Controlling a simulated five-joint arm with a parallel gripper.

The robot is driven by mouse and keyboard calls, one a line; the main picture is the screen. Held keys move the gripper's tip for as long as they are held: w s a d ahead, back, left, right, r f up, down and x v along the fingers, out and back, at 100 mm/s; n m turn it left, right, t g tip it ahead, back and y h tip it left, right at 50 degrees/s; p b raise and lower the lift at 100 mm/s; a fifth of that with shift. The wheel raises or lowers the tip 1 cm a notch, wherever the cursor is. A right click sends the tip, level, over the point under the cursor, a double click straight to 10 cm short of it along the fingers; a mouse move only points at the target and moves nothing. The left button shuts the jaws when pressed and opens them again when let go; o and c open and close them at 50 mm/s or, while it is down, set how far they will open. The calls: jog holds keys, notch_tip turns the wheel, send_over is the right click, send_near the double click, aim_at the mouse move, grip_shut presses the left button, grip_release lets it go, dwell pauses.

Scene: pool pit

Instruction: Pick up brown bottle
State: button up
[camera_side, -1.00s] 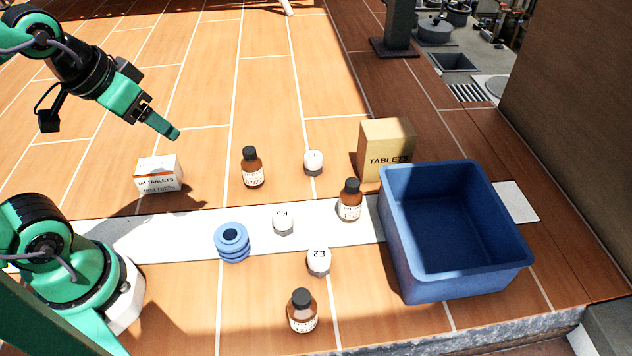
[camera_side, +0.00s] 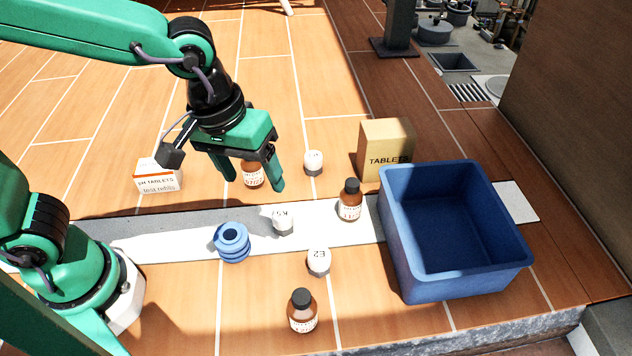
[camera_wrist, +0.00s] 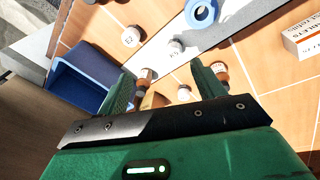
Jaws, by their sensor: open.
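Three brown bottles with black caps and white labels stand upright. One brown bottle (camera_side: 252,174) is at the back, its cap hidden by my gripper. Another (camera_side: 350,204) stands on the pale strip beside the blue bin, and a third (camera_side: 302,314) is at the front. My gripper (camera_side: 252,178) is open and empty, its fingers pointing down around the back bottle in the side view; I cannot tell the exact height. In the wrist view, the back bottle (camera_wrist: 219,72) shows beside the right finger of my gripper (camera_wrist: 162,70), and the strip bottle (camera_wrist: 148,75) shows between the fingers.
The blue bin (camera_side: 392,238) stands at the right, with a tan tablets box (camera_side: 372,140) behind it. A white tablets box (camera_side: 157,180) is at left. White-capped jars (camera_side: 313,160), (camera_side: 283,222), (camera_side: 318,262) and a blue ringed piece (camera_side: 232,243) stand nearby.

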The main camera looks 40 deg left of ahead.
jog(key=n+g+y, duration=0.1)
jog(key=n+g, duration=0.1)
send_over(301, 296)
notch_tip(301, 296, down, 8)
jog(key=shift+r, duration=0.15)
jog(key=shift+f, duration=3.85)
jog(key=shift+c, duration=0.2)
jog(key=c, duration=1.1)
